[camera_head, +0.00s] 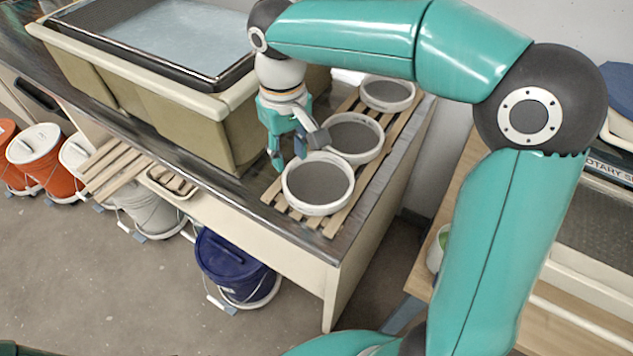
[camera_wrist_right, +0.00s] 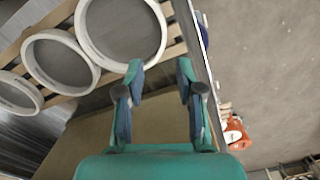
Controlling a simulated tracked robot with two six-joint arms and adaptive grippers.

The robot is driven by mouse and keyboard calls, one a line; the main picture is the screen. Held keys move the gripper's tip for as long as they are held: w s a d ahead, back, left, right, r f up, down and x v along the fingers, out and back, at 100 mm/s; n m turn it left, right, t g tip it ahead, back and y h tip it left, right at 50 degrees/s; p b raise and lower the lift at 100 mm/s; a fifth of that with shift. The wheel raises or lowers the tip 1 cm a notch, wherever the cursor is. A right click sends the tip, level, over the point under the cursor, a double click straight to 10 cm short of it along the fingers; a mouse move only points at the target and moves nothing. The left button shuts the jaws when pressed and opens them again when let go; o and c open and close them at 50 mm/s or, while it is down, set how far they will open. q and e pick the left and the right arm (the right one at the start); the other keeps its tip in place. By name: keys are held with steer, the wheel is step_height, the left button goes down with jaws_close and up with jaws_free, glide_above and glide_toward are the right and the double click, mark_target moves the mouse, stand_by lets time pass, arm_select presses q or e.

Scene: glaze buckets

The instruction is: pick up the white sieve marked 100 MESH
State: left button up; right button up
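Three round white-rimmed sieves with grey mesh stand in a row on a slatted wooden rack: the near one (camera_head: 318,183), the middle one (camera_head: 352,137) and the far one (camera_head: 387,92). No mesh marking is readable, so I cannot tell which is 100 MESH. My right gripper (camera_head: 288,155) points down just left of the near sieve. In the right wrist view the gripper (camera_wrist_right: 160,68) is open with nothing between its fingers. The largest sieve there (camera_wrist_right: 125,32) lies just beyond the left fingertip; whether they touch is unclear. My left gripper is not in view.
The slatted rack (camera_head: 335,222) lies on a dark-topped bench (camera_head: 285,232). A large beige tub (camera_head: 170,115) stands close left of the gripper. Blue (camera_head: 228,262) and orange (camera_head: 40,160) buckets are below. A wooden table (camera_head: 440,215) stands right.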

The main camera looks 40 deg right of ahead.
glide_above(293, 196)
steer(key=f, duration=0.6)
steer(key=shift+w+d+f, duration=0.2)
steer(key=shift+d, duration=0.05)
steer(key=shift+s+a+f+p, duration=0.1)
steer(key=shift+f+p, duration=0.2)
steer(key=shift+f, duration=1.2)
steer(key=shift+s+a+f+p, duration=0.1)
steer(key=shift+f+p, duration=0.15)
steer(key=shift+f, duration=1.2)
jaws_close()
